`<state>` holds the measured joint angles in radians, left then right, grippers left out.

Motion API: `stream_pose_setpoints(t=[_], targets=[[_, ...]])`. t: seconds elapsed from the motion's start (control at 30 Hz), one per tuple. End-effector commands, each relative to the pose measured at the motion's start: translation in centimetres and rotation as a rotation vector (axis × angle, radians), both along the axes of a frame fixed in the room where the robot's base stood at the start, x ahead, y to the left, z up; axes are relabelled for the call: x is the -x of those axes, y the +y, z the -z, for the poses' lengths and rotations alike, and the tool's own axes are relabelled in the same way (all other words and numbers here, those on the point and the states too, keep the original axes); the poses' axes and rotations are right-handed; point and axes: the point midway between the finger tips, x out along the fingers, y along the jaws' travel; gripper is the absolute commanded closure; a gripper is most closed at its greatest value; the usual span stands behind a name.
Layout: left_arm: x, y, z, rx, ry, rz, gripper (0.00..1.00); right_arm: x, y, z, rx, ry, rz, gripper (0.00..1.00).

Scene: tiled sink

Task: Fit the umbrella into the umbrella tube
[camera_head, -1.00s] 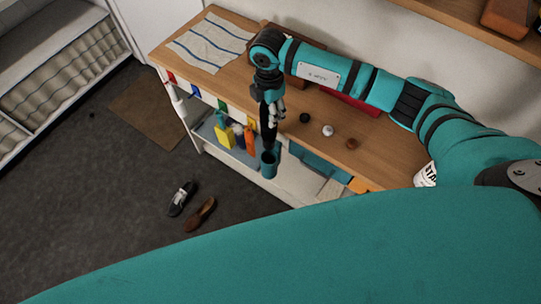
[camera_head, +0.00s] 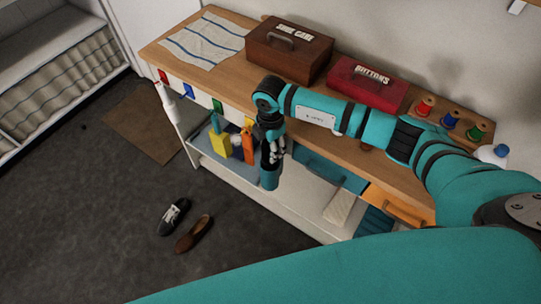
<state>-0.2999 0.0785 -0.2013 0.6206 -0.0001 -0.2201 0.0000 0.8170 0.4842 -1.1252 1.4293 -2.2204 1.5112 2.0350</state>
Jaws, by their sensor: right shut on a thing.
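My right gripper (camera_head: 275,148) hangs over the front edge of the bench, fingers pointing down. It is shut on the dark umbrella (camera_head: 267,157), of which only a short dark part shows beside and below the fingers. The teal umbrella tube (camera_head: 269,180) stands upright directly below the gripper at the bench front. The umbrella's lower end is out of sight at the tube's mouth and appears to be inside it. The fingers are close above the tube's rim; I cannot tell whether they touch it. My left gripper is not in view.
Yellow (camera_head: 220,144) and orange (camera_head: 248,146) bottles stand on a low shelf just left of the tube. An open teal drawer (camera_head: 330,172) is to its right. A brown box (camera_head: 288,54) and red box (camera_head: 367,87) stand on the bench. Shoes (camera_head: 173,216) lie on the floor.

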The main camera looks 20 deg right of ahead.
Motion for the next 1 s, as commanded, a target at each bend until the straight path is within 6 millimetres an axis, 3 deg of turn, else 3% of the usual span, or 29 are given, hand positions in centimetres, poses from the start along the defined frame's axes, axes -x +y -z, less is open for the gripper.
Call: stream_pose_setpoints(t=[0.03,0.13,0.57,0.6,0.77,1.0], targets=[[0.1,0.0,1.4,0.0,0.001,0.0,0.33,0.0,0.0,1.5,0.0,0.001,0.0,1.0],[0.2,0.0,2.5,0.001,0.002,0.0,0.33,0.0,0.0,2.9,0.0,0.0,0.0,1.0],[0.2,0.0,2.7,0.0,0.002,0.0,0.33,0.0,0.0,3.3,0.0,0.0,0.0,1.0],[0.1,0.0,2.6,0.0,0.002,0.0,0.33,0.0,0.0,3.3,0.0,0.001,0.0,0.52],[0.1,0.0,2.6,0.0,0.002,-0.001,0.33,0.0,0.0,3.3,0.0,0.001,0.0,0.31],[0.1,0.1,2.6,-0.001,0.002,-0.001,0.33,0.0,0.0,3.2,0.0,0.001,0.0,0.31]])
